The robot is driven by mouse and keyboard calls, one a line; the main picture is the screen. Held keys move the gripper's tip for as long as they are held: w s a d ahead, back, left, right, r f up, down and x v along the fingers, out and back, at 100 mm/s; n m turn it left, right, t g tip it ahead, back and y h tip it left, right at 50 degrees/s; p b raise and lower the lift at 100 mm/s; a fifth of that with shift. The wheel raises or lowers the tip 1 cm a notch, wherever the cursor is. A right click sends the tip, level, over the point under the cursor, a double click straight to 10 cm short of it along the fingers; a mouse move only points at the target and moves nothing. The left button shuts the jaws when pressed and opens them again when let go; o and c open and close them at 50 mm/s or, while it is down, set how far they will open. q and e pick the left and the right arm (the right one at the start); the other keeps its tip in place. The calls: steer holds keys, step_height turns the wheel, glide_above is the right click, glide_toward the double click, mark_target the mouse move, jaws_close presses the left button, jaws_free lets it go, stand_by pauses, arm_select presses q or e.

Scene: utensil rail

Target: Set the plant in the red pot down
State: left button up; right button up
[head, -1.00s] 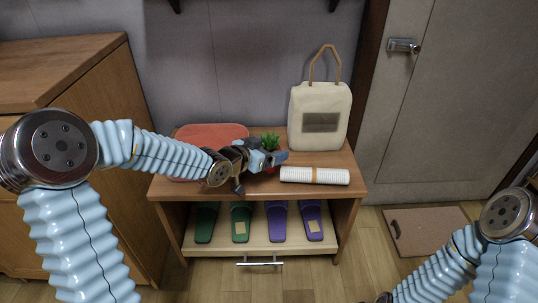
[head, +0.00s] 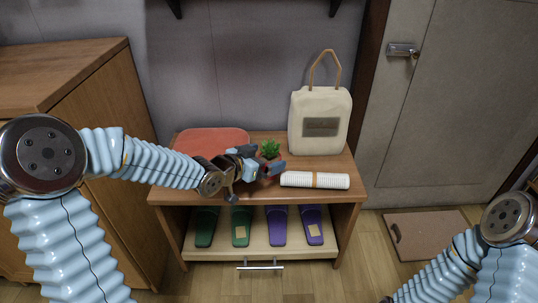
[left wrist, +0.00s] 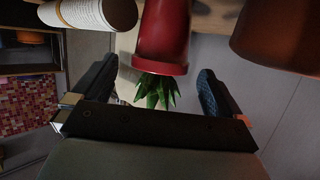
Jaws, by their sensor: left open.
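The plant is a small green succulent (head: 270,149) in a red pot, standing on the wooden bench top (head: 345,165) in the head view. My left gripper (head: 266,158) is open, with its fingers beside the plant; it hides much of the pot there. In the left wrist view the red pot (left wrist: 163,38) and its leaves (left wrist: 157,92) appear upside down between the two spread fingers (left wrist: 156,68). Gaps show on both sides, so the fingers do not grip it. The pot looks upright. My right arm is at the lower right; its jaws are out of frame.
A coral-red rounded pad (head: 210,140) lies left of the plant. A white roll with a tan band (head: 315,180) lies to the right, close by. A cream bag (head: 320,120) stands behind it. Green and purple slippers (head: 278,225) rest on the lower shelf.

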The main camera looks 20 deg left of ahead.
arm_select(q)
steer(key=p+v, duration=0.2)
steer(key=v, duration=0.7)
steer(key=shift+s+p, duration=0.3)
